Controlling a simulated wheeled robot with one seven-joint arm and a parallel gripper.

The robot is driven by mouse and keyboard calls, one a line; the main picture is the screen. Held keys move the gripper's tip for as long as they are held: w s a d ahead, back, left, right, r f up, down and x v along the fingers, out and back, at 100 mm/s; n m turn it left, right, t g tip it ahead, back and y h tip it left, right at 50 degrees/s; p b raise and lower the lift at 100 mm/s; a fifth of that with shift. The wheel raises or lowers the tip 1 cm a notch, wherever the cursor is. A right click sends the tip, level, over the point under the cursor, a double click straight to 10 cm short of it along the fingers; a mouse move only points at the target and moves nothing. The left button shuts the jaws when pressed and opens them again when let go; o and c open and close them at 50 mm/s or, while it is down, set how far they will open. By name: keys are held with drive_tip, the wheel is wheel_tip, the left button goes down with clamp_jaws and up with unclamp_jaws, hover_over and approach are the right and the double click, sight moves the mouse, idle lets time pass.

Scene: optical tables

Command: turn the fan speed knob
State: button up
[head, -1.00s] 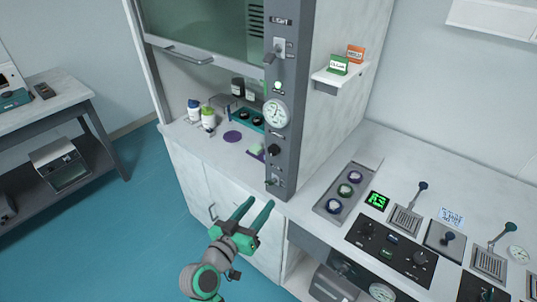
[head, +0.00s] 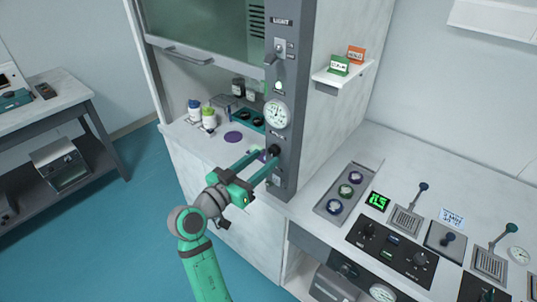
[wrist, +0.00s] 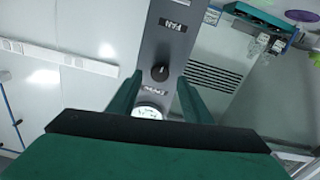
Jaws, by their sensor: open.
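The fan speed knob is a small black round knob (head: 274,150) on the grey front post of the fume hood, below the white dial gauge (head: 277,115). My gripper (head: 266,159) has green fingers and is open, pointing at the post. Its fingertips are close to the knob, one on each side of it in the wrist view. I cannot tell whether they touch it.
A light switch (head: 280,50) sits higher on the post. Bottles (head: 208,117) and a purple disc (head: 233,137) stand inside the hood at left. At right, a bench holds a tray of round items (head: 347,191) and a black control panel (head: 392,249). A small shelf (head: 344,77) juts out at right.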

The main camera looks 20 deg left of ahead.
sight(272, 152)
drive_tip(key=shift+x, duration=1.9)
drive_tip(key=shift+c, duration=0.4)
drive_tip(key=c, duration=1)
drive_tip(key=shift+a, duration=0.15)
drive_tip(key=shift+n, duration=0.3)
